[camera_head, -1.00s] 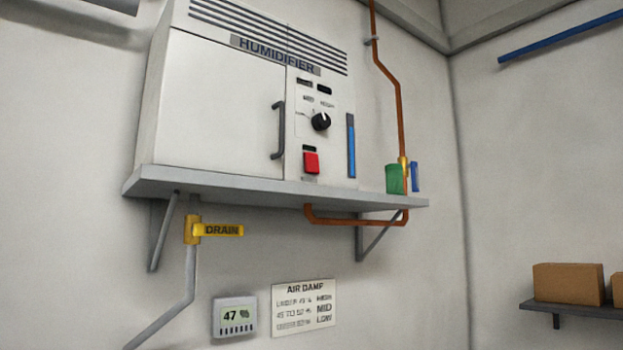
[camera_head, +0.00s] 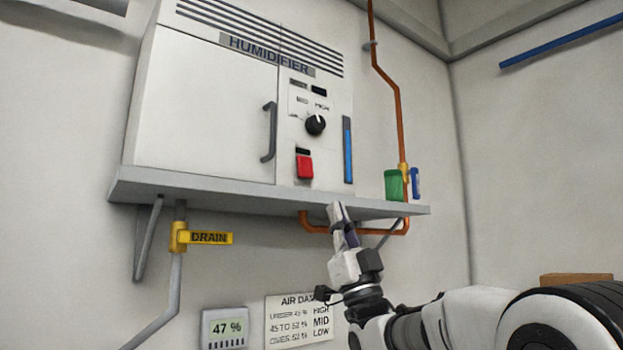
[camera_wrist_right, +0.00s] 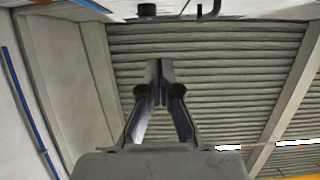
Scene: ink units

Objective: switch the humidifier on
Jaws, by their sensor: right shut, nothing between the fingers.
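The white humidifier (camera_head: 200,105) stands on a grey wall shelf (camera_head: 240,194). On its front panel are a black round knob (camera_head: 315,125) and a red rocker switch (camera_head: 304,166) below it. A dark door handle (camera_head: 269,132) is left of the knob. My right gripper (camera_head: 336,210) is just below the shelf's front edge, under the right part of the panel, pointing up and apart from the switch. My left gripper is not in view.
A copper pipe (camera_head: 385,85) runs down the wall to the right. Below hang a yellow drain valve (camera_head: 179,237), a meter reading 47 % (camera_head: 225,328) and an air damp card (camera_head: 290,320).

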